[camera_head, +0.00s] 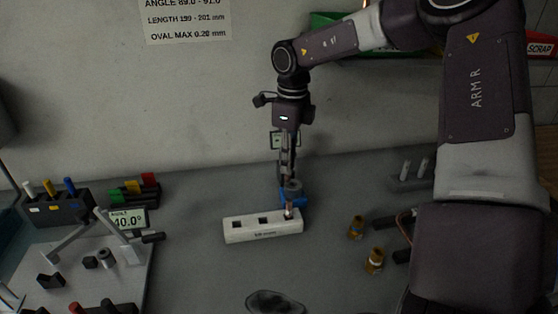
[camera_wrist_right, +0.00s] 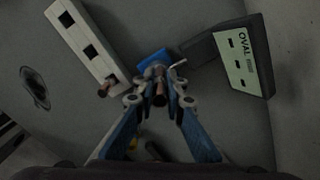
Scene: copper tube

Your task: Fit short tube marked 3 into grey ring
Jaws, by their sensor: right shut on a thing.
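My right gripper (camera_head: 290,186) points down just behind the right end of a white block. In the right wrist view its two fingers (camera_wrist_right: 160,100) are closed around a short copper tube (camera_wrist_right: 159,92). No number on the tube is readable. Beyond the fingertips is a blue piece (camera_wrist_right: 153,66), also seen in the head view (camera_head: 301,201). A grey round part (camera_head: 293,186), possibly the grey ring, sits at the blue piece by the fingertips. I cannot tell whether the tube is inside it. My left gripper is not in view.
The white block (camera_head: 240,235) has square holes, with a copper piece (camera_head: 289,211) at its right end. An OVAL display (camera_wrist_right: 243,62) stands close by. Brass fittings (camera_head: 375,261) lie to the right, and an angle fixture (camera_head: 103,258) is at left. Bench between fixture and block is clear.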

